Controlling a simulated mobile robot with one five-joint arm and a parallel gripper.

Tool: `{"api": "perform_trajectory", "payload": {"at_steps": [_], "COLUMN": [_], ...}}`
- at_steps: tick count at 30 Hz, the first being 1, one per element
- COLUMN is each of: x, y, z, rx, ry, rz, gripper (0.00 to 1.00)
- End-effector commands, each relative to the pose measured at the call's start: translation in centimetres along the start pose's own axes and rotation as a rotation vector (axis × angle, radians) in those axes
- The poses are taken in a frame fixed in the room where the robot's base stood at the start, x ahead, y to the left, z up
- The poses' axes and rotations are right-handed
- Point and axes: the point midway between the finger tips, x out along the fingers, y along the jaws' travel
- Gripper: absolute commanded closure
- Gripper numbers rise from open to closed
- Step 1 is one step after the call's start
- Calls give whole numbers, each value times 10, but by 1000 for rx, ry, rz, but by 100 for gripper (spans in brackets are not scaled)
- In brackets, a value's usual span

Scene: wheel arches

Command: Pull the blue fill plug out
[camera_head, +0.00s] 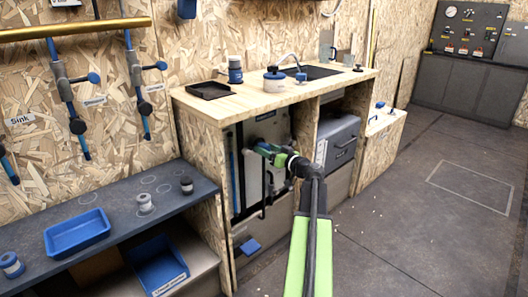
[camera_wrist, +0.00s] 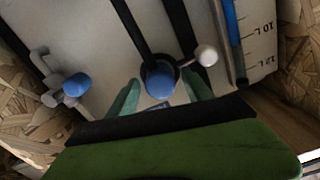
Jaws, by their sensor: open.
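A white tank (camera_wrist: 105,30) fills much of the wrist view, and in the head view its pale front (camera_head: 250,185) stands in the open bay under the counter. A round blue knob (camera_wrist: 159,80), apparently the fill plug, sits at a dark ring on the tank. My gripper (camera_wrist: 160,96) is open, with a green finger on either side of this knob; I cannot tell whether they touch it. In the head view my gripper (camera_head: 268,152) is at the tank front and hides the plug. A second blue knob (camera_wrist: 76,84) is on a grey valve to the left.
Dark tubes and a white ball (camera_wrist: 206,54) are close to the right finger. A blue sight tube (camera_wrist: 233,24) and litre scale (camera_wrist: 265,45) stand farther right. Wooden bay walls (camera_head: 205,180) flank the tank. The floor (camera_head: 400,220) to the right is clear.

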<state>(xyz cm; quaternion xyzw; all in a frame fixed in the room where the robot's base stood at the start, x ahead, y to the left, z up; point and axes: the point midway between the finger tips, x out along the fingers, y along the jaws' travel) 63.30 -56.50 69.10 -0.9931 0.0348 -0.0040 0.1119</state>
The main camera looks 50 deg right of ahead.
Motion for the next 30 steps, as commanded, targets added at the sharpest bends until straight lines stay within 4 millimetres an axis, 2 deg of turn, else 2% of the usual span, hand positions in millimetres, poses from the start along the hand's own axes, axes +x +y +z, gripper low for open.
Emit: {"api": "perform_trajectory", "payload": {"at_steps": [7,18,21,30], "x": [1,0,0,0], "y": [0,0,0,0], "z": [0,0,0,0], "rx": [0,0,0,0], "ry": [0,0,0,0], "rz": [0,0,0,0], "gripper": [41,89,100,100]}}
